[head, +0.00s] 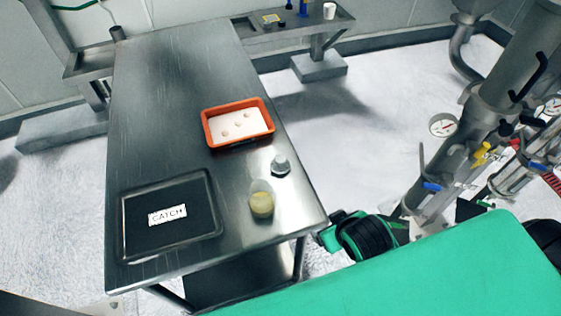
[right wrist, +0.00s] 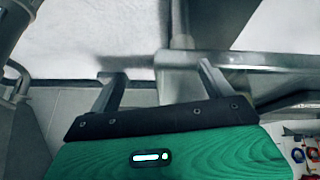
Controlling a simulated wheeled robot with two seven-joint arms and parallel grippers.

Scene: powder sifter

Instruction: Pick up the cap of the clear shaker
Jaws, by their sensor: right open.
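The clear shaker (head: 261,202) stands upright near the right edge of the steel table, with pale yellow powder in its lower part. A small grey cap-like piece (head: 281,165) sits apart from it on the table, just behind and to the right. My right gripper (head: 328,233) is beside the table's right edge, to the right of the shaker and apart from both things. In the right wrist view its two fingers (right wrist: 162,82) are spread with nothing between them. My left gripper is not in view.
The steel table (head: 170,105) also holds an orange tray (head: 206,134) with a white liner and several small round pieces, and a black tray (head: 140,240) labelled CATCH. Pipework with gauges (head: 485,115) stands at the right. The table's far half is clear.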

